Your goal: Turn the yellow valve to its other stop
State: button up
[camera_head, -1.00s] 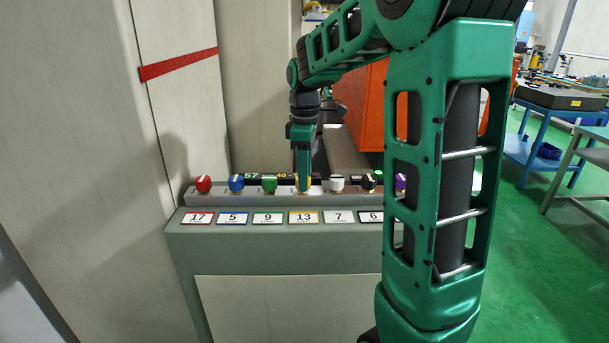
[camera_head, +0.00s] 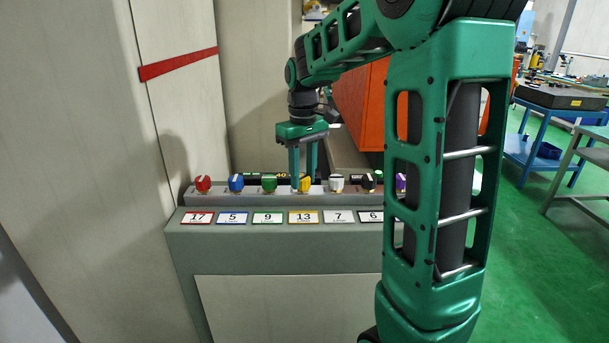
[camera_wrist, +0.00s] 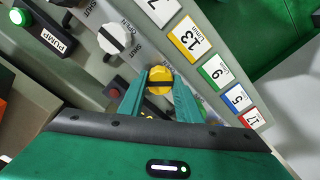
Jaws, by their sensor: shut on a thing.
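The yellow valve (camera_head: 304,185) is a small knob with a dark bar, in the row on the grey panel, behind the card marked 13. It also shows in the wrist view (camera_wrist: 159,80), between the fingers. My gripper (camera_head: 303,178) points straight down over it and is shut on it, with one finger on each side. In the wrist view my gripper (camera_wrist: 160,92) has both fingertips against the knob's sides. The lettering around the yellow valve is mostly hidden by the fingers.
A green knob (camera_head: 269,184) stands left of the yellow one and a white knob (camera_head: 336,184) right of it. Blue (camera_head: 236,183) and red (camera_head: 203,184) knobs stand farther left. A green PUMP button (camera_wrist: 20,17) shows in the wrist view. My arm hides the panel's right end.

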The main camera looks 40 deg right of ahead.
jog(key=m, duration=0.4)
jog(key=shift+w+r+m, duration=0.1)
jog(key=shift+w+m, duration=0.05)
jog(key=shift+m, duration=0.15)
jog(key=shift+c, duration=0.2)
jog(key=shift+o, duration=0.2)
jog(key=shift+m, duration=2.5)
jog(key=o, duration=1)
jog(key=shift+o, duration=0.2)
